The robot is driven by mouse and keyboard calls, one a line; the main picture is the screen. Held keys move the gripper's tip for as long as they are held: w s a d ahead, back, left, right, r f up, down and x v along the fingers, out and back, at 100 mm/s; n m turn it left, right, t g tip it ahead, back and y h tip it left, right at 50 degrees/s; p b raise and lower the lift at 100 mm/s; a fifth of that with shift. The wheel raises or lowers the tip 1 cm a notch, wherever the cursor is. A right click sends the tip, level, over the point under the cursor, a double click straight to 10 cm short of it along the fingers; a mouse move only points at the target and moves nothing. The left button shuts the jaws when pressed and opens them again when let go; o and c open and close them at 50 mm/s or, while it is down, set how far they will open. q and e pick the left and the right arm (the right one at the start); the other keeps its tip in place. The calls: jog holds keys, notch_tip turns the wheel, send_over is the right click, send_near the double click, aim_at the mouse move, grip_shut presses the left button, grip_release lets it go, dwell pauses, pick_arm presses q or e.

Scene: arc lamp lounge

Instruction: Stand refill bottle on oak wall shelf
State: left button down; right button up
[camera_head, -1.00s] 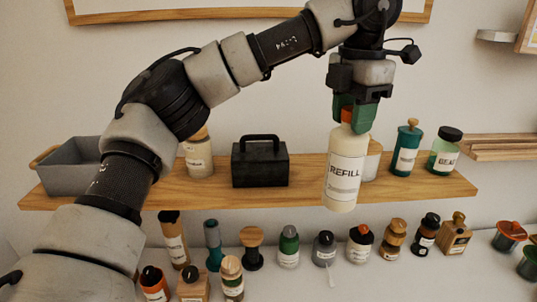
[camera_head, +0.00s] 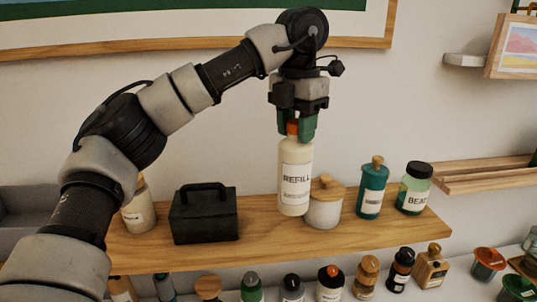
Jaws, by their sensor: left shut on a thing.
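The refill bottle (camera_head: 296,178), cream with a label reading REFILL and an orange cap, hangs upright from my left gripper (camera_head: 296,128). The green fingers are shut on its cap. The oak wall shelf (camera_head: 270,238) runs across the picture behind and below it. The bottle's base shows against the shelf, between the black box and the white lidded jar; I cannot tell whether it touches the wood. My right gripper is not in view.
On the shelf stand a black handled box (camera_head: 204,216), a white jar (camera_head: 323,208) with wooden lid, a teal bottle (camera_head: 371,190), a green jar (camera_head: 414,190) and a cream bottle (camera_head: 139,210) partly behind my arm. Several bottles line the surface below. Bare shelf shows along the front.

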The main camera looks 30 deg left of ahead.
pick_arm(q)
jog(key=w+a+f+p, duration=0.1)
jog(key=a+f+p, duration=0.1)
jog(key=a+f, duration=0.3)
notch_tip(320, 180, down, 2)
jog(key=shift+w+a+f, duration=0.15)
jog(key=shift+w, duration=0.15)
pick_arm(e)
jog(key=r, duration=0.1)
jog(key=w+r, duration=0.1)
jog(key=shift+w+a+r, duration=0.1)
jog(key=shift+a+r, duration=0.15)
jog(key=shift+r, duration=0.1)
pick_arm(q)
jog(key=shift+f, duration=0.2)
jog(key=c, duration=0.7)
grip_release()
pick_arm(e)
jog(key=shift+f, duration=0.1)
pick_arm(q)
jog(key=shift+r, duration=0.1)
